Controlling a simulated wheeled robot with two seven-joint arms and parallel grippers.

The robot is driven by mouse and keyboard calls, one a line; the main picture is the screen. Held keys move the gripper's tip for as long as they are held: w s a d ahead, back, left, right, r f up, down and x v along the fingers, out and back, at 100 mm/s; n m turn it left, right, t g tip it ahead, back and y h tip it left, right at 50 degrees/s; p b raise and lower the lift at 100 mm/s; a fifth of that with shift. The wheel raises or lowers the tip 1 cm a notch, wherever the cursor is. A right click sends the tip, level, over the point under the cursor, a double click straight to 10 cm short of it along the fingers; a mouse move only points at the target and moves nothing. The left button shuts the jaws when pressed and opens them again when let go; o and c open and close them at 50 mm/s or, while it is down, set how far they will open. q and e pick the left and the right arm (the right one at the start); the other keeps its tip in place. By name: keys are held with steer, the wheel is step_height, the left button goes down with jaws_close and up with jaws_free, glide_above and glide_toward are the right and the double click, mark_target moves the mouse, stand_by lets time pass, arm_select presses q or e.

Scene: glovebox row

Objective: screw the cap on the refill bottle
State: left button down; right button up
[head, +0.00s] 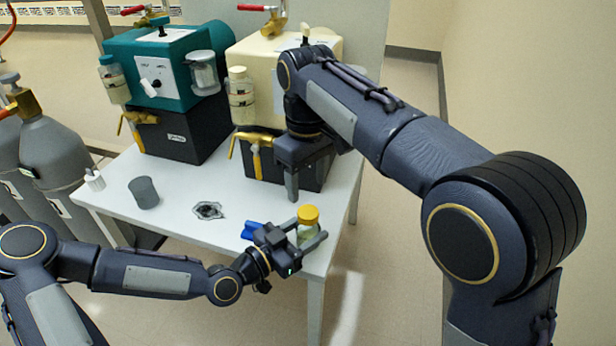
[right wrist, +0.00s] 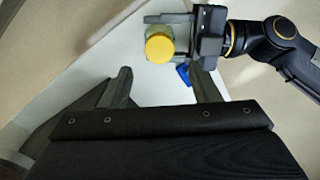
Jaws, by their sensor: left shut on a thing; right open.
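The refill bottle (head: 304,234) is a small clear bottle with greenish contents, upright at the front right corner of the white table. The yellow cap (head: 308,214) sits on its top; how tightly, I cannot tell. In the right wrist view the cap (right wrist: 160,47) is seen from above and hides most of the bottle. My left gripper (head: 306,240) is shut on the bottle from the side, below the cap. My right gripper (head: 291,188) is open and empty, pointing down, behind and above the bottle. Its two fingers (right wrist: 163,85) show apart from the cap.
A blue object (head: 250,230) lies beside my left gripper. A grey cup (head: 144,192) and a dark patterned piece (head: 208,210) are on the table (head: 180,228). The teal unit (head: 160,68) and cream unit (head: 262,80) stand at the back. Grey gas cylinders (head: 50,150) stand left.

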mark_target(308, 212)
steer(key=shift+r+n, duration=0.3)
steer(key=shift+n, duration=0.3)
steer(key=shift+f, duration=4.05)
steer(key=c, duration=1)
steer(key=o, duration=1.1)
steer(key=shift+o, duration=0.2)
steer(key=shift+r, duration=0.1)
